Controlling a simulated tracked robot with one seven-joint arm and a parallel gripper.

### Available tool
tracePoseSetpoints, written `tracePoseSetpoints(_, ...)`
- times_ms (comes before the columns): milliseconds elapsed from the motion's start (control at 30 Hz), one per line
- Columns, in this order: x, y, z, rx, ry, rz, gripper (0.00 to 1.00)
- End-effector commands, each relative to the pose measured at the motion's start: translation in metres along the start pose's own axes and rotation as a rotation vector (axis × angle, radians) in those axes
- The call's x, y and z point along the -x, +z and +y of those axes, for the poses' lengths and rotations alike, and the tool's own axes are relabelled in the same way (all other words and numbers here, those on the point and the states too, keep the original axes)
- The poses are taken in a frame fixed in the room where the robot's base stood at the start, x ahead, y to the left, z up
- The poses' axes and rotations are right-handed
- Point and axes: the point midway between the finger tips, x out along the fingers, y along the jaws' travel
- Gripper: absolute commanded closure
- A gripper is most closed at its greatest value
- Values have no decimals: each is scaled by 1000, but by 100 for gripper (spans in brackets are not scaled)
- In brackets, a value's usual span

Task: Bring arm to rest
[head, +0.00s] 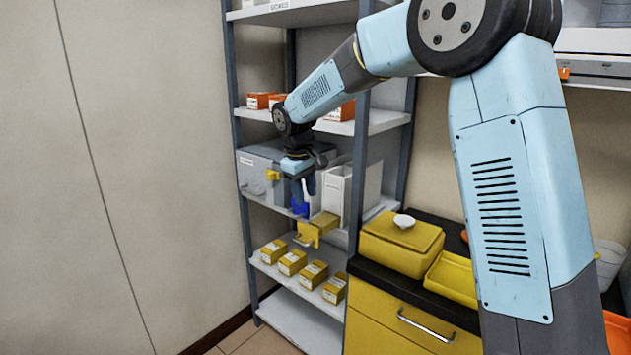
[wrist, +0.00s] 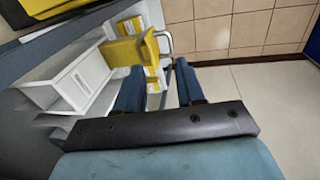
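My arm reaches from the right of the head view toward the shelf rack. My gripper (head: 303,200) points down in front of the rack's middle shelf. In the wrist view its two dark blue fingers (wrist: 159,88) stand apart, with nothing visible between them. A yellow block-like object with a handle (head: 316,230) is just below and right of the fingers in the head view. It also shows beyond the fingers in the wrist view (wrist: 124,51), apart from them as far as I can see.
A grey box with a yellow knob (head: 257,172) and white holders (head: 337,190) stand on the middle shelf, close to my gripper. Several yellow boxes (head: 292,262) sit on the shelf below. A yellow lidded container (head: 398,246) stands on the dark counter.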

Motion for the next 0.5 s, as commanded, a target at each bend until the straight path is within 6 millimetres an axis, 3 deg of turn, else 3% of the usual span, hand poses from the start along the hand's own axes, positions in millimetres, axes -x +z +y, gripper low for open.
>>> tracePoseSetpoints(200, 45, 68, 22, -124, 24, 40, 62)
tracePoseSetpoints(500, 88, 162, 32, -297, 45, 97, 62)
